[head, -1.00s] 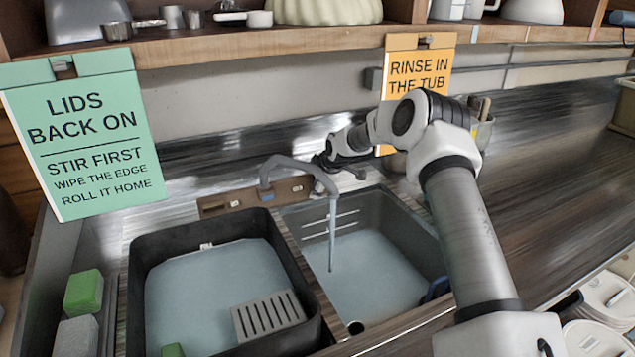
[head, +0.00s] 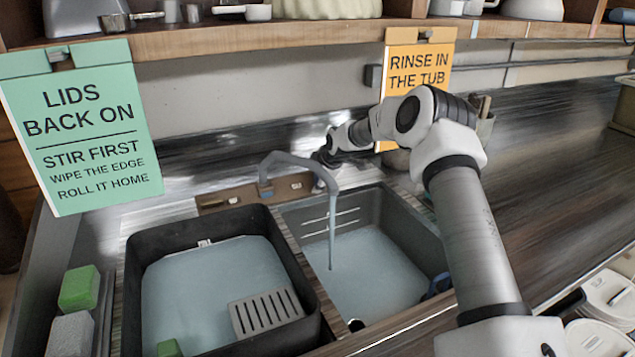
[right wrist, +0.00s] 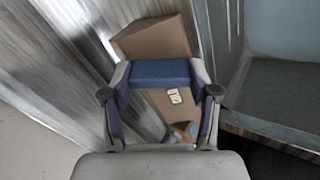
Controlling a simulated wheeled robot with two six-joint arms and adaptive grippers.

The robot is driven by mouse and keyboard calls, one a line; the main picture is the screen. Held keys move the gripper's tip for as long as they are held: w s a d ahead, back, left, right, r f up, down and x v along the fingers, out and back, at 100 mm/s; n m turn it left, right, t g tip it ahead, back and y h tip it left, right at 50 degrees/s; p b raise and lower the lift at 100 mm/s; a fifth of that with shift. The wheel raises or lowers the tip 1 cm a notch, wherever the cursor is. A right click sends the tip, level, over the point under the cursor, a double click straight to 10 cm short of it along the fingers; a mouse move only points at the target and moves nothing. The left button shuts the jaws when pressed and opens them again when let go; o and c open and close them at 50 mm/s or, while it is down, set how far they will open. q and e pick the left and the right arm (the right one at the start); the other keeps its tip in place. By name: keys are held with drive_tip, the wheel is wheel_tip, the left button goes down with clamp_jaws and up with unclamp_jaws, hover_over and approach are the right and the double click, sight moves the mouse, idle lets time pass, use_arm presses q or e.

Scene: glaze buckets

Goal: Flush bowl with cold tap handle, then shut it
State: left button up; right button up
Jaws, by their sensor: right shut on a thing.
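The grey tap (head: 290,162) arches over the right sink bowl (head: 405,220). A stream of water (head: 332,230) falls from its spout into the bowl, where pale water lies. My right gripper (head: 322,158) is behind the spout, small and partly hidden in the head view. In the right wrist view, my right gripper (right wrist: 160,92) is shut on a blue handle (right wrist: 160,73), one finger at each end of it. The handle sits over a brown block (right wrist: 155,38). My left gripper is out of view.
A black tub (head: 140,285) of water stands left of the bowl, with a grey slotted piece (head: 266,312) in it. Green (head: 79,288) and grey (head: 70,335) blocks lie at the far left. Two hanging signs and a shelf (head: 260,40) are above.

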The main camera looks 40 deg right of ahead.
drive_tip(key=shift+f+n+b, duration=0.15)
drive_tip(key=shift+n+b, duration=0.35)
drive_tip(key=shift+n, duration=1.3)
drive_tip(key=o, duration=1.2)
drive_tip(key=shift+c, duration=0.2)
wheel_tip(320, 180, up, 10)
drive_tip(key=shift+r, duration=0.15)
